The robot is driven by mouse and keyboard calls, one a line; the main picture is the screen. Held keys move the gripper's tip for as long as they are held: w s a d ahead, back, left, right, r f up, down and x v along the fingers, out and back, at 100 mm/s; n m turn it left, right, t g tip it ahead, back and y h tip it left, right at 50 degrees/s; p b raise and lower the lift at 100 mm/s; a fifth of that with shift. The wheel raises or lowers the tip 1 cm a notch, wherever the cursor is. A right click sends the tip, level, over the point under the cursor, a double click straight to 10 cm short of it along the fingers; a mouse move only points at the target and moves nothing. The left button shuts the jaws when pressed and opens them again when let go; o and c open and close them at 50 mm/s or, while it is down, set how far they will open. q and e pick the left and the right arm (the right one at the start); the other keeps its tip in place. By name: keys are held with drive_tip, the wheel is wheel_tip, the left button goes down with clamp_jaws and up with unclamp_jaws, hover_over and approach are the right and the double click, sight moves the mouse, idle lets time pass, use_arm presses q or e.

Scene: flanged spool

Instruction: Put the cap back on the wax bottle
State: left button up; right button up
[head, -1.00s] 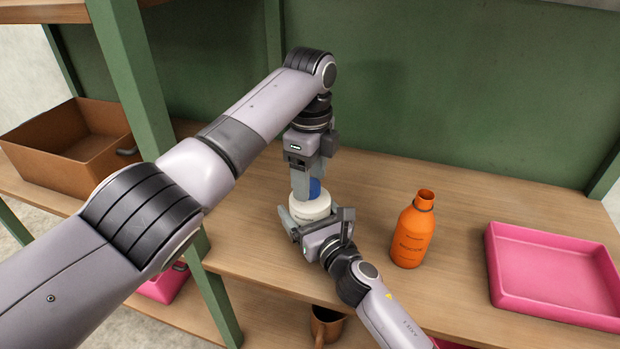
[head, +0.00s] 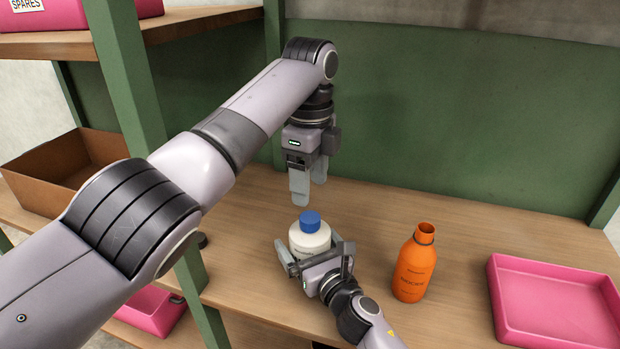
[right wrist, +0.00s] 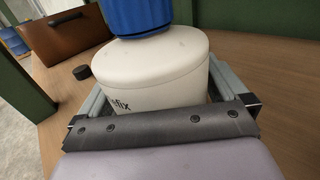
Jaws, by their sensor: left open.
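A white bottle (head: 311,240) stands on the wooden shelf with a blue cap (head: 310,220) on its top. Its label is only partly readable in the right wrist view (right wrist: 160,75), where the blue cap (right wrist: 140,15) also shows, cut by the upper edge. My right gripper (head: 309,250) is shut on the white bottle, one finger on each side. My left gripper (head: 305,192) is open and empty, above and behind the blue cap, clear of it. An orange bottle (head: 414,268) stands to the right with an open, uncapped neck. I cannot read which bottle is wax.
A pink tray (head: 555,305) lies at the right. A small dark round piece (right wrist: 82,72) lies on the shelf left of the white bottle. A brown box (head: 60,170) is beyond the green post (head: 140,90). Shelf space behind the orange bottle is clear.

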drive_tip(key=shift+s, duration=0.1)
use_arm(q)
drive_tip(key=shift+r+p, duration=0.6)
use_arm(e)
drive_tip(key=shift+v, duration=3.5)
use_arm(q)
drive_tip(key=shift+r, duration=0.1)
use_arm(e)
drive_tip(key=shift+r, duration=0.1)
